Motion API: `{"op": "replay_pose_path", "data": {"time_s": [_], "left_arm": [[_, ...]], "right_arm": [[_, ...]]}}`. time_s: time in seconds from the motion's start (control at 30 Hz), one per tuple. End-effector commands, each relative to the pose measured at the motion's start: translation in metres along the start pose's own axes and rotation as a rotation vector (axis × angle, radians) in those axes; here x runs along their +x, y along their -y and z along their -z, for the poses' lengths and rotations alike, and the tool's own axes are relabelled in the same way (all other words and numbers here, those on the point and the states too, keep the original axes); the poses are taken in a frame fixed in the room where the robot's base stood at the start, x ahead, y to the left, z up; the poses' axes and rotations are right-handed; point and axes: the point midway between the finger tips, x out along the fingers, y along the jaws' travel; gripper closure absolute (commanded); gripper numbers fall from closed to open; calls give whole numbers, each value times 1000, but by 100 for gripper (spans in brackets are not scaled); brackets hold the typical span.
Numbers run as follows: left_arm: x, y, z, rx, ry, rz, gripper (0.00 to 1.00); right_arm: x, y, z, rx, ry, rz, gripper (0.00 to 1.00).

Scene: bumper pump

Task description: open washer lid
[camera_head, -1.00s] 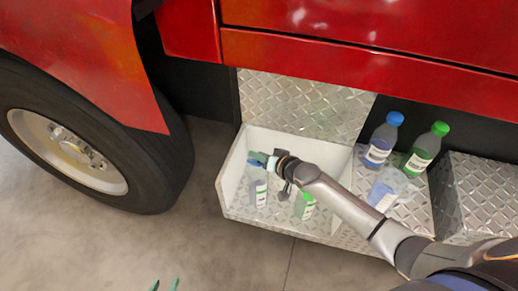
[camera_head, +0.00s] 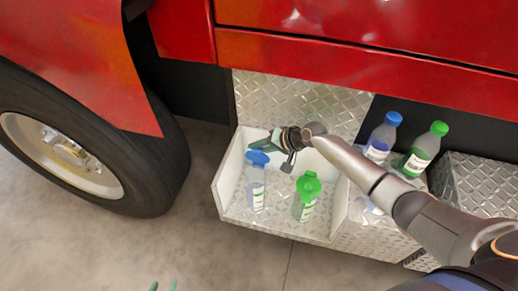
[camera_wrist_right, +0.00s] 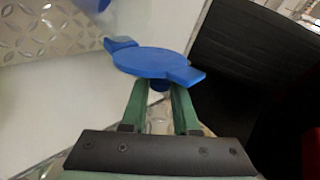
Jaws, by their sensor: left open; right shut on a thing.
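The washer container (camera_head: 256,190) is clear with a white label and stands upright in the white-walled bin. Its blue lid (camera_head: 259,158) is a flat disc with tabs at both ends, large in the right wrist view (camera_wrist_right: 155,62). My right gripper (camera_head: 262,146) is at the far side of this lid. In the right wrist view its green fingers (camera_wrist_right: 160,95) are shut on a part of the blue lid, at the disc's near edge. I cannot tell how far the lid is raised. My left gripper (camera_head: 163,286) is open and empty at the bottom edge, with only its fingertips showing.
A green-lidded container (camera_head: 306,196) stands right of the washer container. A blue-capped bottle (camera_head: 383,138) and a green-capped bottle (camera_head: 421,154) stand on the step to the right. The red truck body (camera_head: 340,50) overhangs the bin (camera_head: 226,178). A wheel (camera_head: 85,150) is at left.

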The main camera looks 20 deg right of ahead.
Motion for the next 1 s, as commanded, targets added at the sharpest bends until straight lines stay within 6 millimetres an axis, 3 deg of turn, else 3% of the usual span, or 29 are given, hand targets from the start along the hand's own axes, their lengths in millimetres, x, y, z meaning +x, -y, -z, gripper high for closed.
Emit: {"op": "replay_pose_path", "data": {"time_s": [0.33,0.37,0.6,1.0], "left_arm": [[0,0,0,0,1,0,50],[0,0,0,0,1,0,50],[0,0,0,0,1,0,50],[-2,0,2,0,1,0,50]], "right_arm": [[0,0,0,1,1,0,100],[0,0,0,1,1,0,69],[0,0,0,1,1,0,43],[-10,0,0,-1,0,0,43]]}}
